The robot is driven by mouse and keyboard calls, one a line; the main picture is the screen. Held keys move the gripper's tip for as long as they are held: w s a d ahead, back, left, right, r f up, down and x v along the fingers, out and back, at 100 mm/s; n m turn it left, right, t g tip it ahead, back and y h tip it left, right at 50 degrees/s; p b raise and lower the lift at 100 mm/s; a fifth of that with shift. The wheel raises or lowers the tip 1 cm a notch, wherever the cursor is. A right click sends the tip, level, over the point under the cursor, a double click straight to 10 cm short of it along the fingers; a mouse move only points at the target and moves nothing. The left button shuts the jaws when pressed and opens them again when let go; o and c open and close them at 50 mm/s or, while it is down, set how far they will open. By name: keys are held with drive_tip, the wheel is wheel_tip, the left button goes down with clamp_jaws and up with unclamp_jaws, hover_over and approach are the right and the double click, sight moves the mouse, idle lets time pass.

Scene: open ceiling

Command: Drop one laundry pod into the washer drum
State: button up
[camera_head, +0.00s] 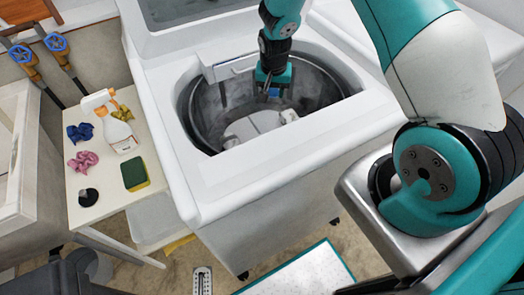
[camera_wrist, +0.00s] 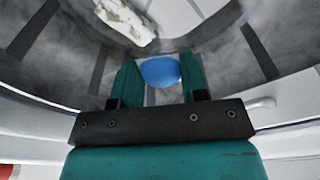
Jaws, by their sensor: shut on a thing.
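The white top-loading washer (camera_head: 225,180) stands open in the head view. Its grey drum (camera_head: 325,85) shows below the opening, with a white agitator (camera_head: 255,124) in it. My gripper (camera_head: 272,92) reaches down into the opening, above the drum floor. In the wrist view my gripper (camera_wrist: 160,82) is shut on a blue laundry pod (camera_wrist: 160,70), held between the two teal fingers. The drum wall (camera_wrist: 225,50) surrounds it there, and part of the agitator (camera_wrist: 126,20) shows at the top. In the head view only a small bit of blue shows at the fingertips.
A small side table (camera_head: 100,207) left of the washer holds a spray bottle (camera_head: 119,133), a sponge (camera_head: 135,173), crumpled blue (camera_head: 80,132) and pink (camera_head: 84,161) items, and a dark round item (camera_head: 88,197). The raised lid (camera_head: 190,35) is behind.

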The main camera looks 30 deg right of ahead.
drive_tip(key=shift+f, duration=0.1)
drive_tip(key=o, duration=1)
drive_tip(key=r, duration=0.5)
drive_tip(key=s+r+b, duration=0.1)
drive_tip(key=r, duration=0.5)
drive_tip(key=a+r+b, duration=0.1)
drive_tip(key=r, duration=0.5)
drive_tip(key=shift+s+a+r, duration=0.1)
drive_tip(key=shift+s+r, duration=0.05)
drive_tip(key=shift+s, duration=0.2)
drive_tip(key=s+a+r+n+y, duration=0.1)
drive_tip(key=s+a+r+n, duration=0.2)
drive_tip(key=s, duration=0.6)
drive_tip(key=s+a+r+n+y, duration=0.2)
drive_tip(key=s+a+r+n, duration=0.2)
drive_tip(key=s+a+n, duration=0.2)
drive_tip(key=s+a+r+n+g+y, duration=0.1)
drive_tip(key=s+a+r+n+y, duration=0.1)
drive_tip(key=s+a+n, duration=0.3)
drive_tip(key=shift+s+a+r, duration=0.25)
drive_tip(key=shift+s+a, duration=0.25)
drive_tip(key=shift+s, duration=0.6)
drive_tip(key=shift+s+a+r, duration=0.2)
drive_tip(key=shift+s+a, duration=0.35)
drive_tip(key=shift+s, duration=0.55)
drive_tip(key=shift+s+a+r, duration=0.25)
drive_tip(key=shift+s+a, duration=0.25)
drive_tip(key=shift+s, duration=0.6)
